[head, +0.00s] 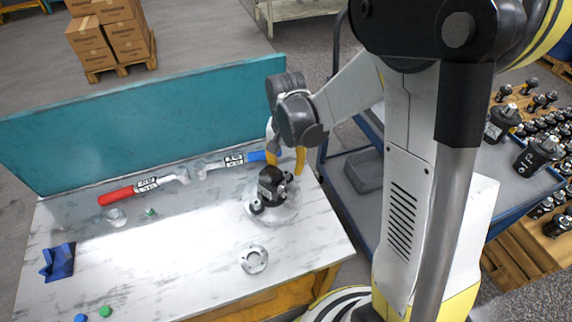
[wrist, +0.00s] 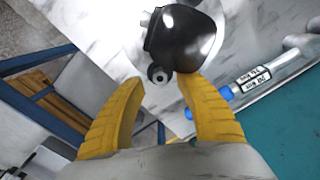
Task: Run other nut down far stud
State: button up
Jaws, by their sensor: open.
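The black hydraulic motor (head: 271,184) stands upright on a round pale base plate (head: 285,213) on the workbench. In the wrist view the motor (wrist: 184,40) fills the top middle. A small dark nut with a pale stud centre (wrist: 158,75) sits at the motor's side, between my fingertips and just beyond them. In the head view a dark nut (head: 257,207) shows at the motor's near side, and another (head: 288,176) at its far right. My gripper (head: 286,170) has two yellow fingers, spread and empty, behind the motor. In the wrist view my gripper (wrist: 160,84) straddles the nut without visibly touching it. How far the nut is threaded cannot be told.
A blue-handled wrench (head: 236,161) and a red-handled wrench (head: 143,189) lie towards the teal back panel (head: 150,125). A blue cart (head: 345,165) stands right.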

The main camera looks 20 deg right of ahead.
jog(key=shift+f, duration=0.4)
dwell(0.3)
grip_shut()
grip_release()
jog(key=shift+r, duration=0.1)
